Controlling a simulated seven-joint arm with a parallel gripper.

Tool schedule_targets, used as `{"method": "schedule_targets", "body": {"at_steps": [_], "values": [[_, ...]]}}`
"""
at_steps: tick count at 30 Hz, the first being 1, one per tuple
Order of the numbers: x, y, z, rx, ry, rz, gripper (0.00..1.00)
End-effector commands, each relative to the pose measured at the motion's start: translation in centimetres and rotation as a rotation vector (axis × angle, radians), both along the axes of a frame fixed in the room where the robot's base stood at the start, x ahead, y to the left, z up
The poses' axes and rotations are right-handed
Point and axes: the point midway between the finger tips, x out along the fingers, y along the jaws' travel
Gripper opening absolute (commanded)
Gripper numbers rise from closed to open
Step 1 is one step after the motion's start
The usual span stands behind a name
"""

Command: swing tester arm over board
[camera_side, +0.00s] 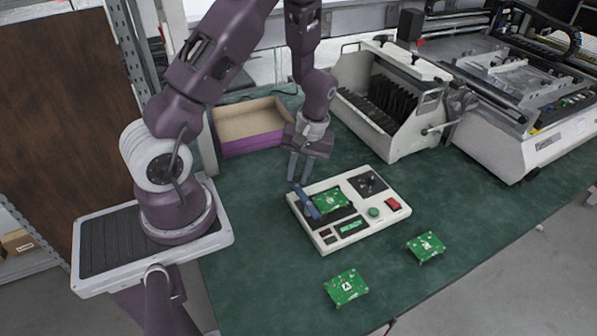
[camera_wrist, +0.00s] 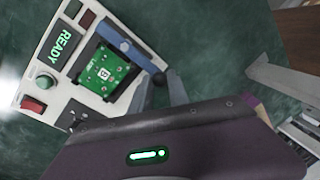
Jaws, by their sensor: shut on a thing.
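The white tester (camera_side: 352,236) lies on the green table, with a green circuit board (camera_side: 330,199) in its recess. The board also shows in the wrist view (camera_wrist: 103,76). The blue tester arm (camera_side: 308,205) stands along the board's left side in the side view. In the wrist view the arm (camera_wrist: 122,42) runs along the board's edge and does not cover it. The tester's display (camera_wrist: 66,42) reads READY. My gripper (camera_side: 297,181) is at the far end of the blue arm and shut on it. The exact contact is partly hidden by the fingers.
Two loose green boards, one in front (camera_side: 346,287) and one at the right (camera_side: 426,246), lie on the table. A purple-sided open box (camera_side: 250,144) stands behind. A white slotted rack (camera_side: 393,142) and a large machine (camera_side: 524,141) stand at the back right.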

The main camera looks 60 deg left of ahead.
Motion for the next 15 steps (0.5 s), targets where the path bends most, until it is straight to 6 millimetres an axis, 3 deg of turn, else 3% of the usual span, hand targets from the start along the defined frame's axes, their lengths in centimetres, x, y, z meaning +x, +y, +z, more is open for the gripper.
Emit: {"method": "schedule_targets", "body": {"at_steps": [8, 15], "values": [[0.4, 0.0, 0.1, 0.001, -0.003, -0.046, 0.0], [1.4, -0.2, 0.1, 0.001, -0.003, -0.206, 0.0]]}}
